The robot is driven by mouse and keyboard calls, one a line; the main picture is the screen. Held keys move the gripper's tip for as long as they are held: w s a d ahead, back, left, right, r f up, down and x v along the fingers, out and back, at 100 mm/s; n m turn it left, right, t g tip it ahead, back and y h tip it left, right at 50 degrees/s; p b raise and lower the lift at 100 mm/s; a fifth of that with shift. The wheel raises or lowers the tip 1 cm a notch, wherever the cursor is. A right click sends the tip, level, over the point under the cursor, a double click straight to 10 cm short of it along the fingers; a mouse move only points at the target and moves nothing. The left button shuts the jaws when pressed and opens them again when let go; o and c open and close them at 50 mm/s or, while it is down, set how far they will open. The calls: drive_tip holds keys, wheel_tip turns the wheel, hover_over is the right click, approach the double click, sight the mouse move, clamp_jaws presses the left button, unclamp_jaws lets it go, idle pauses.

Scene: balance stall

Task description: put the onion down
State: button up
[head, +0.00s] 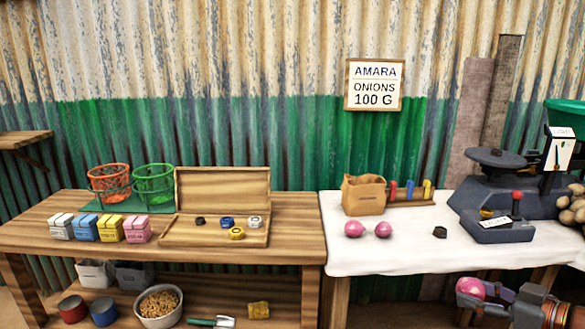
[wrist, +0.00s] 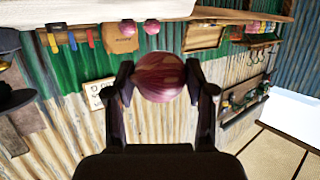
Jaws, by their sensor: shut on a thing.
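My gripper (wrist: 160,80) is shut on a purple-pink onion (wrist: 159,76), one finger on each side of it. In the head view the held onion (head: 471,288) shows at the lower right, with my gripper (head: 484,296) partly covering it. They appear in front of the white-covered table (head: 420,262) and lower than its top in the picture, apart from it. Two more onions, a left one (head: 353,229) and a right one (head: 383,230), sit side by side on the white cloth, in front of a brown paper bag (head: 364,196).
A dark scale (head: 500,180) with a red-knobbed box (head: 505,229) stands at the table's right. A small black weight (head: 440,232) lies between onions and scale. The cloth's front strip is clear. The wooden table (head: 100,254) at left holds weights, baskets and an open case.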

drive_tip(key=w+a+m+h, duration=0.2)
drive_tip(key=w+a, duration=0.5)
drive_tip(key=w, duration=0.4)
drive_tip(key=w+a+m+t+h, duration=0.1)
drive_tip(key=w+a+m+h, duration=0.1)
drive_tip(key=w+a, duration=0.5)
drive_tip(key=w+a+r+m+h, duration=0.1)
drive_tip(key=w+a+h, duration=0.2)
drive_tip(key=w+a, duration=0.4)
drive_tip(key=shift+w+a+m+t, duration=0.15)
drive_tip(key=shift+w+m+t, duration=0.05)
drive_tip(key=shift+w, duration=2.15)
drive_tip(key=shift+w+a+m+t, duration=0.1)
drive_tip(key=shift+w+m+t, duration=0.1)
drive_tip(key=shift+w, duration=2.15)
drive_tip(key=shift+d+r, duration=0.1)
drive_tip(key=shift+r, duration=0.1)
drive_tip(key=shift+s+f, duration=0.1)
drive_tip(key=shift+f, duration=0.05)
drive_tip(key=s+r+m+h+p, duration=0.1)
drive_tip(key=s+r+p, duration=0.4)
drive_tip(key=r+p, duration=0.8)
drive_tip(key=s+r+m+h+p, duration=0.2)
drive_tip(key=s+r+p, duration=0.3)
drive_tip(key=r+p, duration=0.7)
drive_tip(key=h+p, duration=0.1)
drive_tip(key=p, duration=0.2)
drive_tip(key=shift+s+r+g, duration=0.3)
drive_tip(key=shift+s+r, duration=0.1)
